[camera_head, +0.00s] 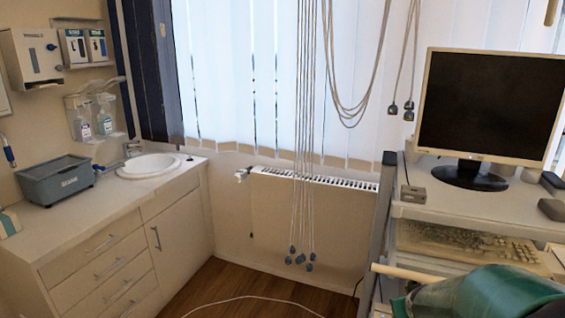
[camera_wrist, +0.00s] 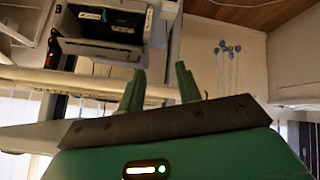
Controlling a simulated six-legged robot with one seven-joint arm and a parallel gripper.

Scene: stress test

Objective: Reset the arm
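My gripper (camera_wrist: 160,68) shows in the wrist view as two green fingers standing apart with a clear gap between them. Nothing is held between the fingers. The wrist view looks upside down, with the wooden floor at the top. A green part of my arm shows at the lower right of the head view, in front of the desk; the fingers cannot be made out there.
A desk (camera_head: 465,204) with a monitor (camera_head: 490,105) and keyboard (camera_head: 465,243) stands at the right. A counter (camera_head: 110,200) with a sink (camera_head: 148,166) and grey box (camera_head: 57,181) is at the left. Cords (camera_head: 304,120) hang before the radiator (camera_head: 330,182). Some floor (camera_head: 225,290) is open.

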